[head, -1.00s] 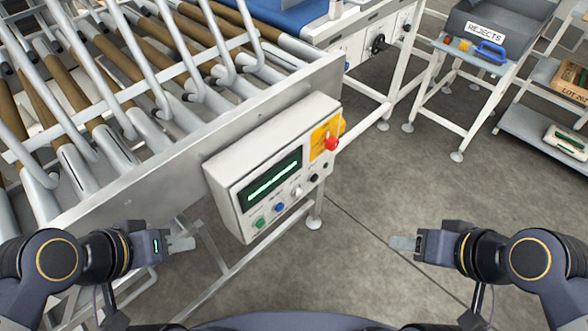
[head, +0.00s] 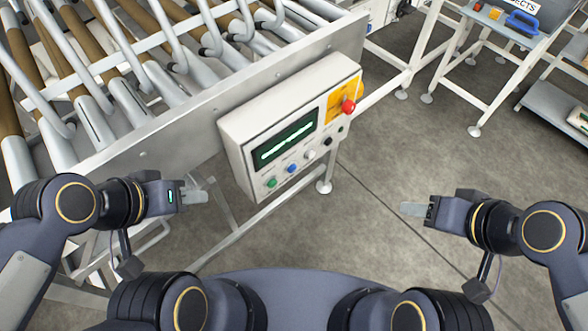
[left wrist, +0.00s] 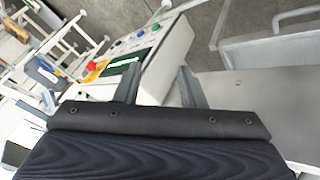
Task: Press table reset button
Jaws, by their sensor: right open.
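A white control box (head: 238,170) is mounted on the side of the roller conveyor. Its face has a dark display with a green line (head: 287,144), a green button (head: 271,183), a blue button (head: 292,169), a pale knob (head: 310,155), a black button (head: 328,141) and a red mushroom button (head: 348,106) on a yellow plate. The labels are too small to read. My left gripper (head: 195,197) is left of and below the box, apart from it; its fingers are spread and empty in the left wrist view (left wrist: 159,78). My right gripper (head: 413,209) is open, over floor.
The conveyor's metal side rail (head: 180,125) runs behind the box, with rollers and bent bars above. A support leg (head: 325,180) stands below the box. The rejects stand (head: 485,85) is at upper right. The floor (head: 400,150) between is clear.

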